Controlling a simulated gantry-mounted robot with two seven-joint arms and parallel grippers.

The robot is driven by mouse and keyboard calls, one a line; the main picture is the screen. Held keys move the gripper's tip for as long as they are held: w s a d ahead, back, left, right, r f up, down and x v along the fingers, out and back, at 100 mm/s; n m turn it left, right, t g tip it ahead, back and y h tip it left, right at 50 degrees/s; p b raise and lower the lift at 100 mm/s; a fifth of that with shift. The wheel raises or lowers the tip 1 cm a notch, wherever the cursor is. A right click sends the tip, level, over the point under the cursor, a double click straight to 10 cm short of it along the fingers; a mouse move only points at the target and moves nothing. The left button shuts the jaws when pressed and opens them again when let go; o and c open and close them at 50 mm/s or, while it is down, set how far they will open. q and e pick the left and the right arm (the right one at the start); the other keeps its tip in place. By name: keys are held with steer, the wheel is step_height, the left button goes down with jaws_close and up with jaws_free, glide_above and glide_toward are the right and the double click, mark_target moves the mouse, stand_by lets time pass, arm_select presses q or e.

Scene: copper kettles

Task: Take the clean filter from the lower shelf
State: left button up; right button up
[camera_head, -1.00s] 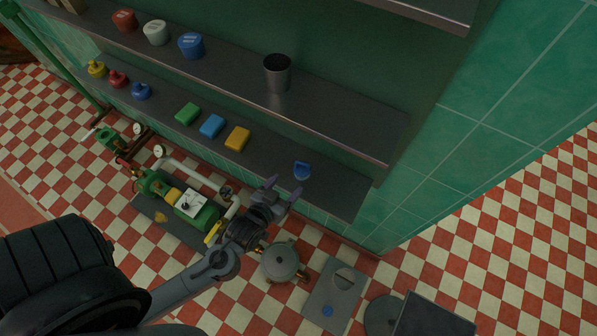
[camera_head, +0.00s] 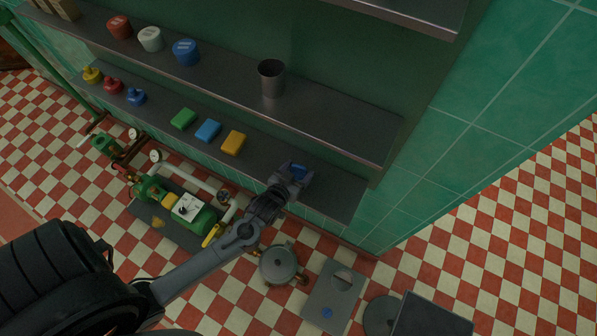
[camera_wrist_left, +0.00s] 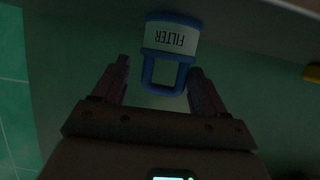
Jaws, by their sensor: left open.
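The clean filter (camera_wrist_left: 171,37) is blue with a pale label reading FILTER and a square loop handle. In the left wrist view the handle lies between the tips of my left gripper (camera_wrist_left: 160,75), whose two fingers stand apart on either side of it; I cannot tell whether they touch it. In the head view the filter (camera_head: 298,167) sits at the right part of the lower shelf (camera_head: 335,188), mostly hidden by my left gripper (camera_head: 296,173). My right gripper does not show.
Green (camera_head: 183,118), blue (camera_head: 208,130) and yellow (camera_head: 233,143) blocks lie left along the lower shelf. The upper shelf (camera_head: 340,130) overhangs behind and holds a metal cup (camera_head: 271,77). A green pump (camera_head: 195,212) and a round lidded pot (camera_head: 279,264) stand below on the floor.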

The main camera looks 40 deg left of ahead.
arm_select(q)
steer(key=shift+w, duration=0.1)
steer(key=shift+f, duration=0.1)
steer(key=c, duration=1)
